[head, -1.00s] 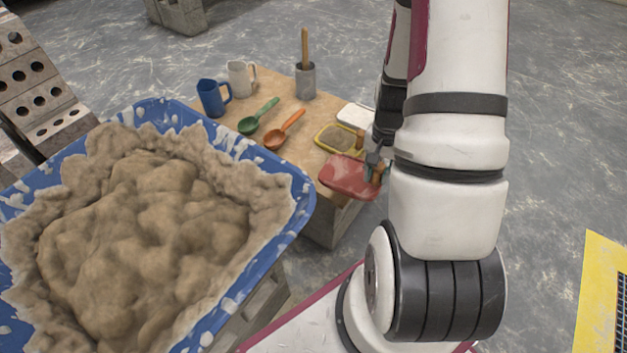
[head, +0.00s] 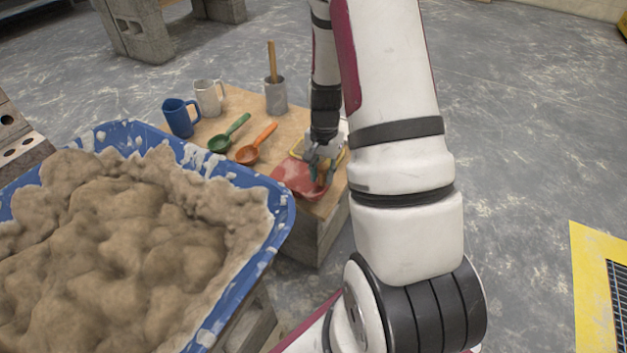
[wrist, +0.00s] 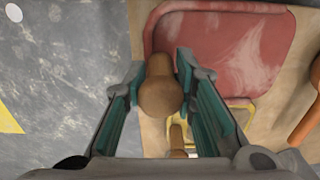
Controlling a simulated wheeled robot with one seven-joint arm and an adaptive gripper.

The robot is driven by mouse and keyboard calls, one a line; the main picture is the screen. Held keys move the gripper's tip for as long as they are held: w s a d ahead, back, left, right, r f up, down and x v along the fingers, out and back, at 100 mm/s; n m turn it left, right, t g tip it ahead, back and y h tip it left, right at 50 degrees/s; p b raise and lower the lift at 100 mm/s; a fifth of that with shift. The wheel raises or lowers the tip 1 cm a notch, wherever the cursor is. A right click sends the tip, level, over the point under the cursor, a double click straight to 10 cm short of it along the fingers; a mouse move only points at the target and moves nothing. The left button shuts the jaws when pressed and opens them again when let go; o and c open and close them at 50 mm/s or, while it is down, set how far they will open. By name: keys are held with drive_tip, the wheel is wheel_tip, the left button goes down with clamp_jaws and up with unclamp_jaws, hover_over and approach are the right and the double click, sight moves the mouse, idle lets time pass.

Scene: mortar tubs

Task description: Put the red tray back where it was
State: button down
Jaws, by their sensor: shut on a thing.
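The red tray (head: 293,179), smeared with pale mortar, is at the right front part of the wooden tabletop in the head view. It also shows in the wrist view (wrist: 222,48), with its stubby wooden handle (wrist: 160,92) between my fingers. My gripper (head: 318,165) is shut on that handle from above; in the wrist view its teal finger pads (wrist: 160,85) flank it. The tray overlaps part of the yellow tray (wrist: 240,114) in the wrist view. I cannot tell whether the red tray touches the tabletop or hangs just above it.
A blue tub (head: 284,211) of mortar is close on the left.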

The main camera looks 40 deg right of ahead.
sight(301, 168)
drive_tip(key=shift+w+a+f, duration=0.1)
drive_tip(key=shift+w+a, duration=0.05)
drive_tip(key=shift+w, duration=0.85)
drive_tip(key=shift+w+a+f+b, duration=0.1)
drive_tip(key=shift+w+f+b, duration=0.15)
drive_tip(key=shift+f+b, duration=0.6)
drive_tip(key=shift+w+f+b, duration=0.25)
drive_tip(key=shift+f+b, duration=0.3)
drive_tip(key=shift+f, duration=0.45)
drive_tip(key=c, duration=1.3)
unclamp_jaws()
